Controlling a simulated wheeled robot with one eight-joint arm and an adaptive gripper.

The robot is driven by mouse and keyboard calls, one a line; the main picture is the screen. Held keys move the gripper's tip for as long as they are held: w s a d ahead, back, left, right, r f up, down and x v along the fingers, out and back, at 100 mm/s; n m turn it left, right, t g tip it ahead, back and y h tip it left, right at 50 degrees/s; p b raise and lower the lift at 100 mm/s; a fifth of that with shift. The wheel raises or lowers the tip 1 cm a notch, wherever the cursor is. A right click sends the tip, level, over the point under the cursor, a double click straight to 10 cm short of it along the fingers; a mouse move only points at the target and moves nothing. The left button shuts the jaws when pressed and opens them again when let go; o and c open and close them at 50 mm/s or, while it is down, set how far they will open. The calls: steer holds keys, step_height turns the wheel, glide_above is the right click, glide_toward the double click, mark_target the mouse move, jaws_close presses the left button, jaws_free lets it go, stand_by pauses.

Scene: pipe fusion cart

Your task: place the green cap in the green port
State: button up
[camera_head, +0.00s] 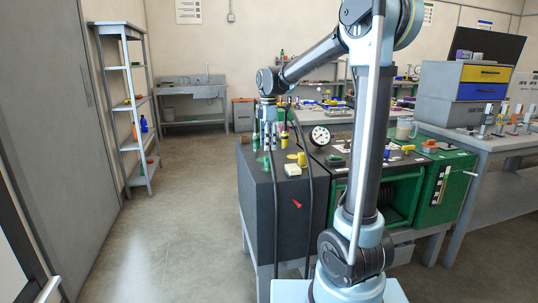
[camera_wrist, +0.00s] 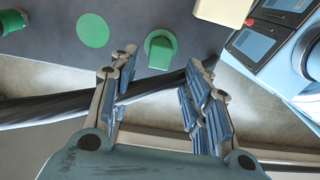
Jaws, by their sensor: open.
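A green piece that looks like the cap (camera_wrist: 160,48), with a round rim and a stubby body, is near the edge of the dark top in the wrist view. A flat green disc (camera_wrist: 92,30) lies to its left; I cannot tell for sure whether it is the port. My gripper (camera_wrist: 164,60) is open and empty, its two fingers apart, with the green piece showing just beyond and between the tips. In the head view my gripper (camera_head: 268,149) hangs pointing down over the left end of the cart, and small green bits show around it.
The dark box top (camera_head: 262,172) also carries a cream block (camera_head: 292,170) and a yellow piece (camera_head: 302,159). A gauge (camera_head: 320,135) stands to the right. Another green piece (camera_wrist: 11,20) is at the wrist view's left edge. Floor is open left of the cart.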

mark_target(269, 156)
step_height(269, 156, up, 4)
steer(key=r, duration=0.1)
steer(key=s+d+f+m+t, duration=0.1)
steer(key=s+d+f+m, duration=0.2)
steer(key=s+d+m, duration=0.35)
steer(key=s+d+f+m, duration=0.3)
steer(key=s+d+m, duration=0.1)
steer(key=s+d, duration=0.5)
steer(key=s+d+f+m, duration=0.3)
steer(key=s+f+m, duration=0.2)
steer(key=s+f, duration=0.2)
steer(key=s+d+f+m+t, duration=0.1)
steer(key=s+d+f+m, duration=0.2)
steer(key=s+f+m, duration=0.2)
steer(key=s+f, duration=0.3)
steer(key=s, duration=0.1)
steer(key=shift+s+f, duration=0.2)
steer(key=shift+d+m, duration=0.1)
steer(key=shift+m, duration=0.15)
